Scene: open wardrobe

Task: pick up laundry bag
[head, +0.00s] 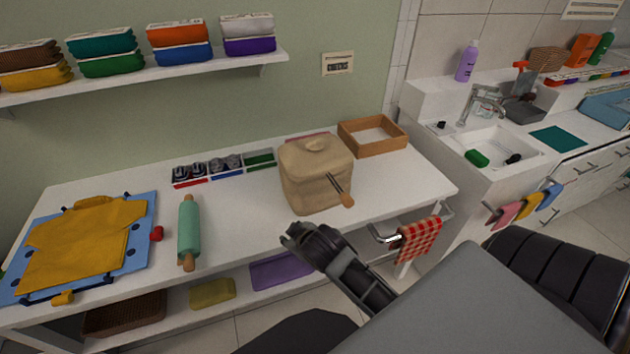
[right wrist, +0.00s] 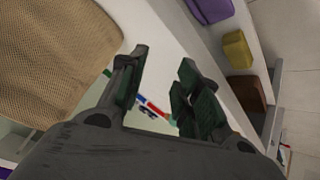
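The laundry bag appears to be the beige, boxy cloth bag (head: 312,180) with a knotted top, upright on the white table. In the right wrist view its woven side (right wrist: 50,60) fills the upper left. My right gripper (head: 292,236) is low in front of the bag, near the table's front edge. In the right wrist view its fingers (right wrist: 160,75) are spread with nothing between them, and the bag lies beside them, apparently apart. A wooden-handled tool (head: 341,190) shows at the bag's front right. My left gripper is not in view.
On the white table (head: 240,215) are a green rolling pin (head: 189,230), a yellow shirt on a blue board (head: 80,250), a divided tray (head: 222,166) and a wooden tray (head: 372,120). A checked towel (head: 418,240) hangs on a front rail. The sink (head: 495,145) stands right.

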